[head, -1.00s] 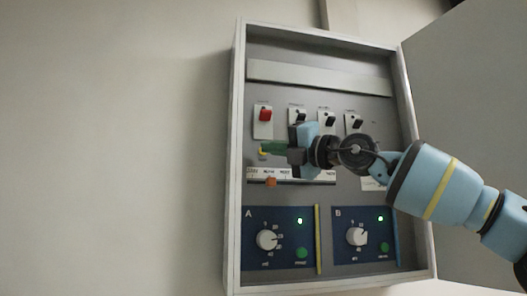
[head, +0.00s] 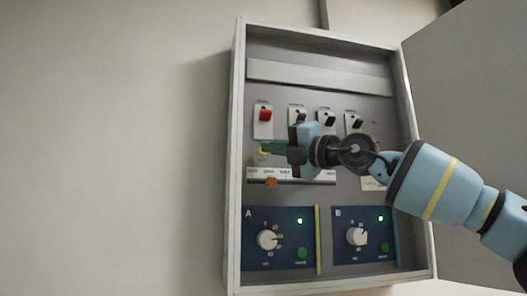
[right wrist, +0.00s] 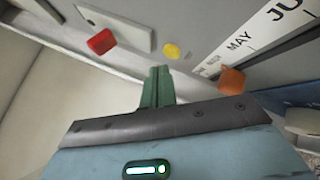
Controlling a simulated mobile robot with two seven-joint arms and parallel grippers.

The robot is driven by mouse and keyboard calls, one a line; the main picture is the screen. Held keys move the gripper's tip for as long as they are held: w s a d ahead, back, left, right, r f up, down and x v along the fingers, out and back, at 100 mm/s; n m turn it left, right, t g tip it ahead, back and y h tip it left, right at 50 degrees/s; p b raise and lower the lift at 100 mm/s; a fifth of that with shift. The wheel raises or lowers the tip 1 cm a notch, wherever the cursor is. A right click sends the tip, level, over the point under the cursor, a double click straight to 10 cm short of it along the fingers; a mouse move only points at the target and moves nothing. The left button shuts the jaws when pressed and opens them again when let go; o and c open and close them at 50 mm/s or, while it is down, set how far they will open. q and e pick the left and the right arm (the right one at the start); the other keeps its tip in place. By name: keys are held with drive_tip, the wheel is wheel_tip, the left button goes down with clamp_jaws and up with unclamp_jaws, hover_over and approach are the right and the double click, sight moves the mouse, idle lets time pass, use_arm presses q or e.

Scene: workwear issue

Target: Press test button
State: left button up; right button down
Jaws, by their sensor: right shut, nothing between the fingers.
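A small round yellow button (head: 262,150) sits on the grey back panel of the wall cabinet, below the red switch. It shows clearly in the right wrist view (right wrist: 171,51), just beyond my fingertips. My right gripper (head: 270,147) reaches in from the right with its green fingers shut and empty. In the right wrist view its fingertips (right wrist: 160,70) point at the panel close to the yellow button, with a small gap showing in that picture. In the head view the fingertips partly cover the button's surroundings. My left gripper is not in view.
A red switch (head: 264,115) is above the button, with several black switches to its right. An orange slider (head: 271,182) sits on a month scale below. Blue panels with dials (head: 267,240) are lower. The cabinet door (head: 475,120) stands open at right.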

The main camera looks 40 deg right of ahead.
drive_tip(key=shift+w+d, duration=0.2)
drive_tip(key=shift+w, duration=0.2)
drive_tip(key=shift+w+d, duration=0.15)
drive_tip(key=shift+w, duration=0.15)
idle(0.6)
drive_tip(key=shift+s, duration=0.15)
idle(0.3)
drive_tip(key=shift+s+a, duration=0.35)
drive_tip(key=shift+s, duration=0.25)
drive_tip(key=s, duration=0.1)
drive_tip(key=s+a, duration=0.1)
drive_tip(key=s, duration=0.1)
drive_tip(key=s+a, duration=0.1)
drive_tip(key=shift+s+a, duration=0.15)
drive_tip(key=shift+a, duration=0.1)
idle(1.0)
